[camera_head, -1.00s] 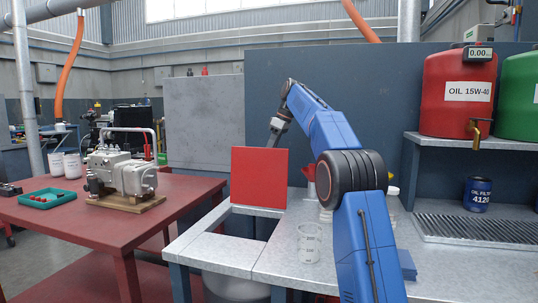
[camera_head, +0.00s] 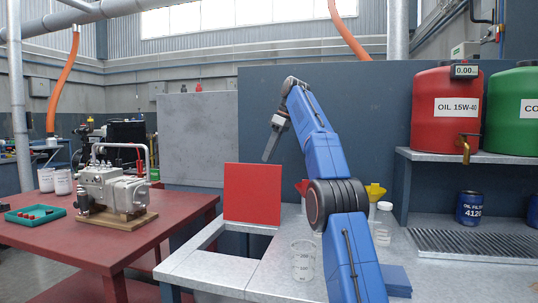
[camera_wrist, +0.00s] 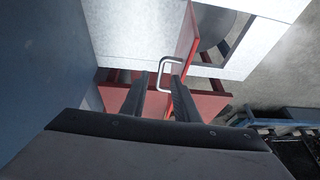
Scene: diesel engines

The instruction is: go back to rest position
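My gripper (camera_head: 269,158) hangs from the raised blue arm, pointing down, just above the top edge of an upright red panel (camera_head: 252,194). In the wrist view, my gripper (camera_wrist: 157,80) shows two dark fingers with a clear gap between them; it is open and holds nothing. A pale metal handle (camera_wrist: 161,77) on the red panel (camera_wrist: 184,50) lies beyond the fingertips, apart from them as far as I can tell.
The grey workbench (camera_head: 209,266) has an opening beside the panel. A clear beaker (camera_head: 303,262), a yellow funnel (camera_head: 375,191) and a white bottle (camera_head: 383,222) stand near my arm. A red table (camera_head: 80,243) with an engine part (camera_head: 112,188) is at left. Red oil drum (camera_head: 440,112) on a shelf.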

